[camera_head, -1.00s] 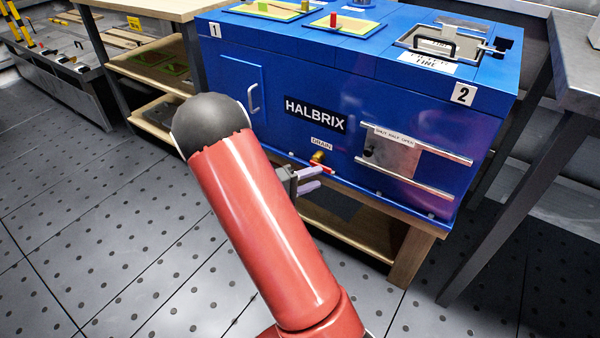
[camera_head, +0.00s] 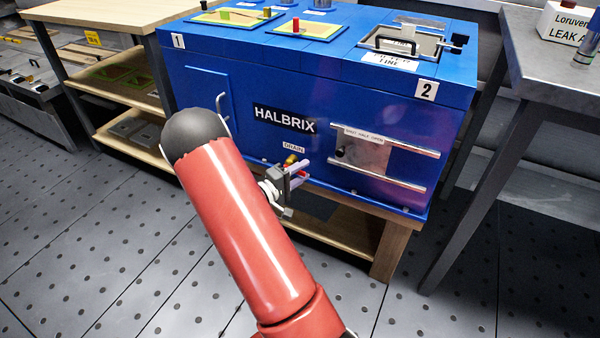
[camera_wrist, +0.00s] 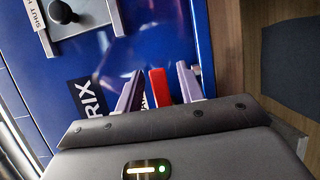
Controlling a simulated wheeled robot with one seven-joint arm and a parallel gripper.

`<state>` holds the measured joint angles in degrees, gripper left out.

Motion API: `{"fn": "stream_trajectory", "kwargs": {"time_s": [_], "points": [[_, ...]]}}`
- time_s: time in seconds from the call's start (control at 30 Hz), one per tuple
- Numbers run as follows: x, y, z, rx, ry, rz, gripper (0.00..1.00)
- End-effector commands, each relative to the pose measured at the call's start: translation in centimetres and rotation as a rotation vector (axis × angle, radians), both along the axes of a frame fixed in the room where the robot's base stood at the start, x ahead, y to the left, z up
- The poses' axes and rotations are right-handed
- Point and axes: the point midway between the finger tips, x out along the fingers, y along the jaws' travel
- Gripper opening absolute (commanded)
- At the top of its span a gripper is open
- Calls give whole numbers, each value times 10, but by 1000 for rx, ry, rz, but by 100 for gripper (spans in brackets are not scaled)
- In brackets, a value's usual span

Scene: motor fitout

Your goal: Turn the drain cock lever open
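The drain cock sits low on the front of the blue HALBRIX box, under the DRAIN label (camera_head: 293,147). Its brass body (camera_head: 291,159) shows in the head view just beyond my gripper (camera_head: 300,173). The red lever (camera_wrist: 159,87) shows in the wrist view between my two fingers (camera_wrist: 158,90). The fingers are apart, with a gap on each side of the lever, so my gripper is open around it and not clamped. In the head view my fingers hide most of the lever.
The blue box (camera_head: 215,90) stands on a wooden bench (camera_head: 390,250). A sliding shutter plate (camera_head: 362,153) with two rails is right of the drain. A pull handle (camera_head: 222,115) is to its left. A metal table (camera_head: 550,75) stands at the right. The tiled floor in front is clear.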

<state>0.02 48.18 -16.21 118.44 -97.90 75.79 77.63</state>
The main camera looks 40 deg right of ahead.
Motion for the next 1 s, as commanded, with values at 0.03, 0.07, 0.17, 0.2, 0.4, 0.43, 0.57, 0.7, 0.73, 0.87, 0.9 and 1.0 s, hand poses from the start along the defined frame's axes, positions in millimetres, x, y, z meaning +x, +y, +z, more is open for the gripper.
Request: {"fn": "stream_trajectory", "kwargs": {"time_s": [0.03,0.07,0.17,0.2,0.4,0.43,0.57,0.7,0.73,0.87,0.9,1.0], "points": [[0,0,0,0,0,0,38],[0,0,0,0,0,0,38],[0,0,0,0,0,0,28],[0,0,0,0,0,0,22],[0,0,0,0,0,0,0],[0,0,0,0,0,0,0],[0,1,0,-1,4,0,0],[0,1,1,-12,28,1,0],[0,1,1,-15,36,1,0],[0,1,4,-39,94,1,0],[1,1,5,-49,117,2,0],[1,2,8,-77,186,2,0]]}}
